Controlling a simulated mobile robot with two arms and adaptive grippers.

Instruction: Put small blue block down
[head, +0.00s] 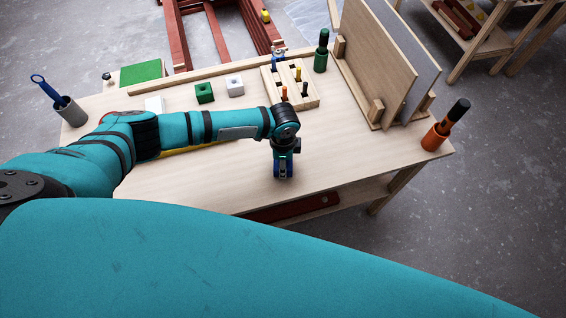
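My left gripper (283,173) points down just above or at the bare tabletop, near the front edge of the workbench (225,185). It is shut on the small blue block (276,171), which shows only as blue patches beside the fingers and is mostly hidden by them. I cannot tell whether the block touches the tabletop. My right gripper is not in view.
A green block (204,93), a white block (235,86) and a peg board (291,84) stand behind my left gripper. Upright boards (378,60) and an orange holder (434,138) are at the right. Tabletop right of the gripper is clear.

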